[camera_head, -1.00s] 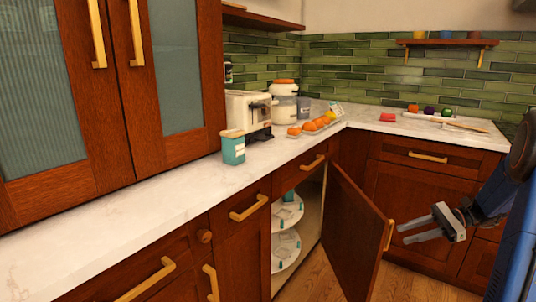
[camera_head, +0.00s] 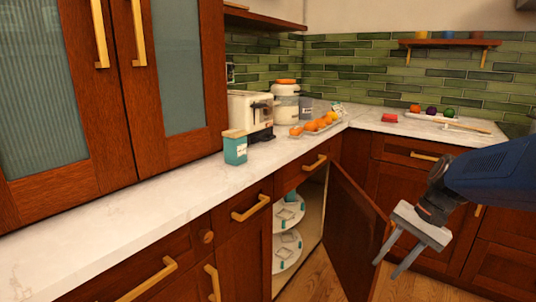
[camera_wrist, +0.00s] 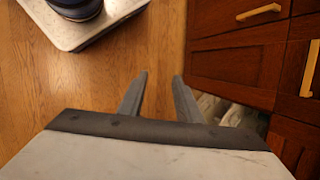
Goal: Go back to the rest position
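My gripper (camera_head: 387,262) is at the right of the head view, pointing down and to the left, just right of the open cabinet door (camera_head: 355,235). Its two grey fingers are spread apart with nothing between them. In the wrist view my gripper (camera_wrist: 160,78) also shows open and empty above the wooden floor (camera_wrist: 110,75).
The corner cabinet stands open with white round shelves (camera_head: 287,250) inside. The counter (camera_head: 150,200) holds a teal canister (camera_head: 235,150), a toaster (camera_head: 250,113) and a tray of oranges (camera_head: 318,125). Drawers (camera_wrist: 235,45) stand at the right in the wrist view.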

